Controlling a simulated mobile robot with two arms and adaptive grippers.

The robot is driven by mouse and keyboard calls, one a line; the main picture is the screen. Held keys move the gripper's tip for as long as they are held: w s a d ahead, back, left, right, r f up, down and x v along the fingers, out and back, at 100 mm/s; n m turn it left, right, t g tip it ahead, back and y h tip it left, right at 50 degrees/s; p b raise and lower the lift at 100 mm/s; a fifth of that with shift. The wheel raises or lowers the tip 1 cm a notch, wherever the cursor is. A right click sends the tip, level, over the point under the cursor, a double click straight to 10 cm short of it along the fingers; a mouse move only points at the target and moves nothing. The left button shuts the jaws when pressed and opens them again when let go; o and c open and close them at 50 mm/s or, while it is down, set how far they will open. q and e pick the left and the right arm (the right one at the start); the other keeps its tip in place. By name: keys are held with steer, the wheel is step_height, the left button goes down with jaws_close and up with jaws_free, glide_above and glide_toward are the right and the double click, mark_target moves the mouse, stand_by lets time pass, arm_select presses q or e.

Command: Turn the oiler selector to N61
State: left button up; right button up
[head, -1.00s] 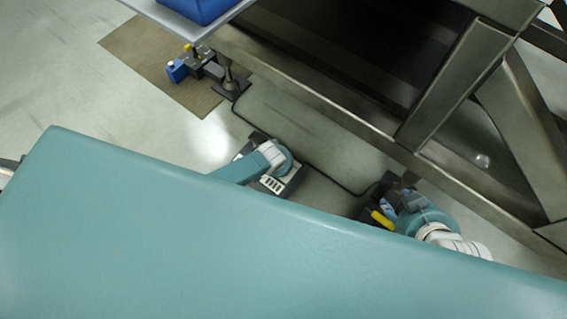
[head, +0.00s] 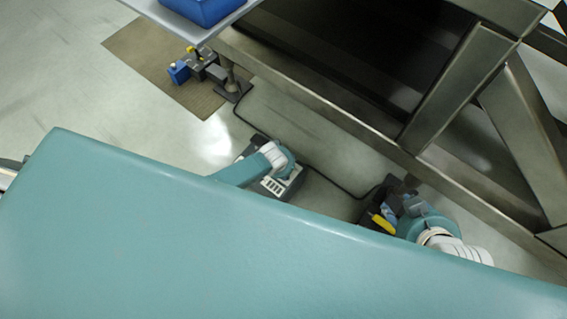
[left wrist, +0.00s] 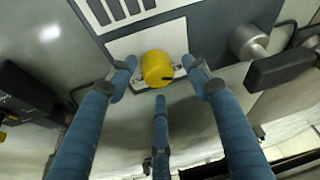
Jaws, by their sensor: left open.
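The selector knob (left wrist: 157,68) is a round yellow knob with a short dark mark on its right side, set on a white plate of a grey panel (left wrist: 215,30). My left gripper (left wrist: 160,74) has blue fingers spread around the knob, one on each side and one below. Gaps show between the side fingers and the knob. Lettering on the plate is too small to read. In the head view the knob is hidden. My right gripper (head: 390,207) is by a yellow part (head: 383,223) near the frame's foot; its jaws are unclear.
A silver cylinder (left wrist: 248,41) and a black handle (left wrist: 280,70) stick out right of the knob. A dark box (left wrist: 25,92) is at left. In the head view, a metal frame (head: 330,103) fills the upper right, and a blue bin (head: 203,10) sits on a shelf.

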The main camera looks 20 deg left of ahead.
arm_select(q)
steer(key=v, duration=1.1)
steer(key=shift+r, duration=0.45)
steer(key=shift+s, duration=0.1)
